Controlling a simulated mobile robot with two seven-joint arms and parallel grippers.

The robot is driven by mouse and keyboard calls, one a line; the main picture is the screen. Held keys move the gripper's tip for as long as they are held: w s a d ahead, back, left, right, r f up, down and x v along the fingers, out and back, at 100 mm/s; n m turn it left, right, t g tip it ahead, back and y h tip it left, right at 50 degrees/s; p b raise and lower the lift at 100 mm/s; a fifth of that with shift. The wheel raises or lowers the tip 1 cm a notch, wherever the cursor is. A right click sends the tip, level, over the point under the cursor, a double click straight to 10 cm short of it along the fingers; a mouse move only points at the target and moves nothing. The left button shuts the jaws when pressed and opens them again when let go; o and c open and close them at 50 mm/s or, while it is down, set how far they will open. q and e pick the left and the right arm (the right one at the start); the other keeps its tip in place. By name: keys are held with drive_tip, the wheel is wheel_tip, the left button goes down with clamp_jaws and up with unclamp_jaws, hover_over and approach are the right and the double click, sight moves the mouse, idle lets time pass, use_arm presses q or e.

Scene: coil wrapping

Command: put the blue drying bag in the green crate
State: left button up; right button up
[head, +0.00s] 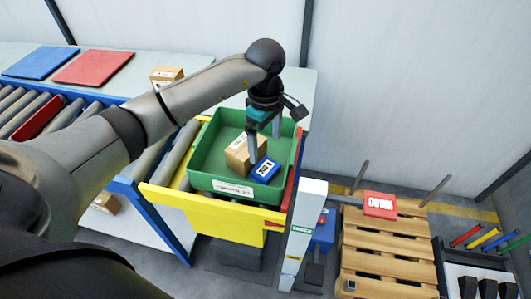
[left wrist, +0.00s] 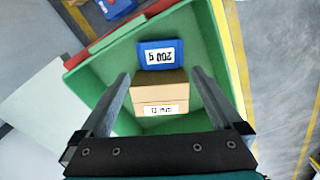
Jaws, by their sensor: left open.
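The blue drying bag (head: 264,169) lies inside the green crate (head: 204,158), toward its front right in the head view. It also shows in the left wrist view (left wrist: 160,54) with a white "200 g" label. A cardboard box (head: 237,158) stands beside it in the crate and also shows in the left wrist view (left wrist: 160,92). My left gripper (head: 264,146) is open with its fingers pointing down over the crate. In the left wrist view its fingers (left wrist: 158,76) are spread wide, with nothing held between them. My right gripper is out of view.
The crate rests on a yellow-edged stand (head: 205,213) at the end of a roller conveyor (head: 15,108). Blue (head: 40,62) and red (head: 93,67) sheets lie on the back table.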

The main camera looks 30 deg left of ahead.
use_arm(q)
wheel_tip(320, 180, up, 4)
drive_tip(key=shift+f, duration=0.2)
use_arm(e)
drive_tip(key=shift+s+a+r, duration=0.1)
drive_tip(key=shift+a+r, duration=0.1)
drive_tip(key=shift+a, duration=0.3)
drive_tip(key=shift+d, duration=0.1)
